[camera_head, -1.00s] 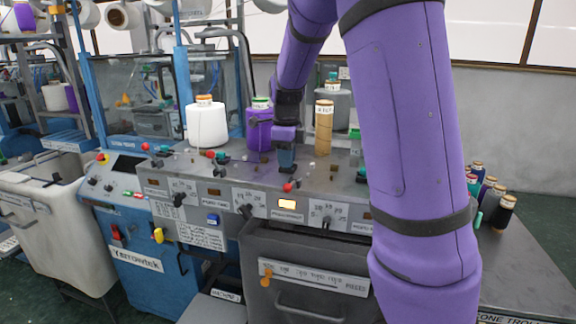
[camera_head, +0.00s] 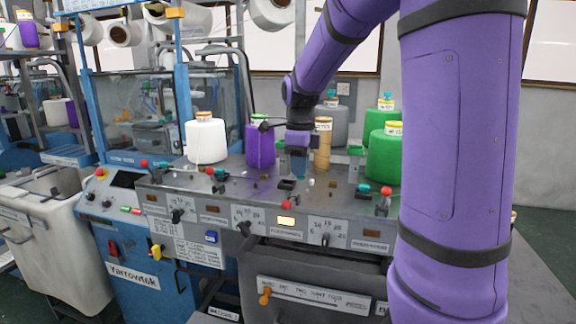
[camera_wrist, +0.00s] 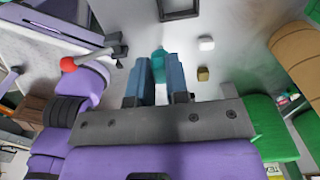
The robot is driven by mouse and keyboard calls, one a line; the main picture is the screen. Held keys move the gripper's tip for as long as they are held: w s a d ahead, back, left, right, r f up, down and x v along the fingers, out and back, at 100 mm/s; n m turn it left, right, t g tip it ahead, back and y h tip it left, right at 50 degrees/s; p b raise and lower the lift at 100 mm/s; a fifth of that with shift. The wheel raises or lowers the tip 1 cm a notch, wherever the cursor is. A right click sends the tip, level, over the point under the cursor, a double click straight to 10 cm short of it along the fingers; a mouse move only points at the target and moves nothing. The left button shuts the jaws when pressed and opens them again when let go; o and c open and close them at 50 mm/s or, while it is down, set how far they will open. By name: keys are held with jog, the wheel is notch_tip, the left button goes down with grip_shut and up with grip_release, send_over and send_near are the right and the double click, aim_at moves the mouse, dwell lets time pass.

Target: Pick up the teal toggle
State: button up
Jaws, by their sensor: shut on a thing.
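My gripper (camera_head: 299,174) hangs fingers-down over the grey machine panel, to the right of the purple cone. In the wrist view its two blue-grey fingers (camera_wrist: 159,68) are shut on the teal toggle (camera_wrist: 158,62), whose tip shows between them. The rest of the toggle is hidden by the fingers. In the head view the held toggle cannot be made out clearly. A dark square fitting (camera_wrist: 180,8) lies on the panel beyond the fingertips. Other teal pieces sit on the panel, one at left (camera_head: 219,174) and one at right (camera_head: 364,188).
The purple cone (camera_head: 260,146) and a tan cone (camera_head: 322,150) flank my gripper. A white cone (camera_head: 206,140) stands farther left and green cones (camera_head: 384,155) farther right. Red-knobbed levers (camera_head: 286,204) stick up along the panel. A small white block (camera_wrist: 206,43) lies near the fingers.

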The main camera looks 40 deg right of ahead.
jog(key=s, duration=0.3)
jog(key=s+d, duration=0.1)
jog(key=s, duration=0.3)
jog(key=s+r, duration=0.1)
jog(key=s, duration=0.2)
jog(key=shift+s+d, duration=0.3)
jog(key=shift+s, duration=0.1)
